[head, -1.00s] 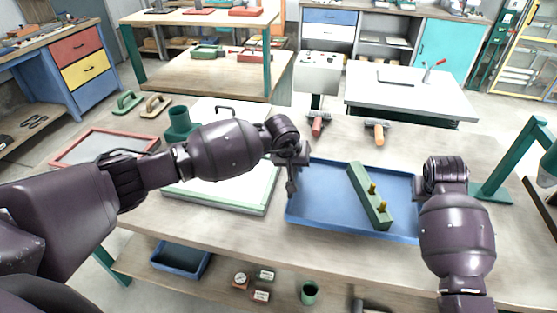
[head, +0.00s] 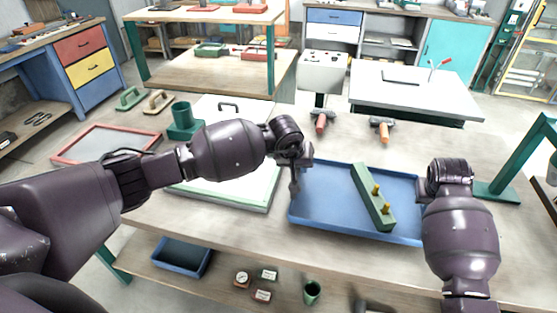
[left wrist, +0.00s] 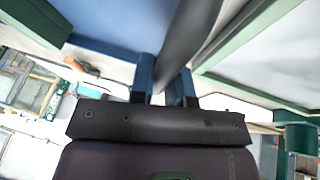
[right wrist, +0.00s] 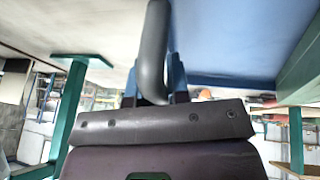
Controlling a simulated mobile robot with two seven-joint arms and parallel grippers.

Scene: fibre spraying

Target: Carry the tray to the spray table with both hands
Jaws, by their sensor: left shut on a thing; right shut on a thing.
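The blue tray (head: 330,208) lies on the wooden workbench, level, with a green block (head: 372,195) bearing two brass knobs inside it. My left gripper (head: 295,180) is at the tray's left end. In the left wrist view its fingers (left wrist: 166,90) are shut on the grey tray handle (left wrist: 190,40). My right gripper is at the tray's right end, mostly hidden behind its own wrist in the head view. In the right wrist view its fingers (right wrist: 158,85) are shut on the other grey handle (right wrist: 153,45). The tray also shows in the right wrist view (right wrist: 235,35).
A white, green-edged board (head: 225,190) and green cup (head: 183,120) lie left of the tray. Two orange-handled tools (head: 383,130) lie behind it. A green stand (head: 500,190) is at right. A white-topped table (head: 415,90) stands beyond the bench.

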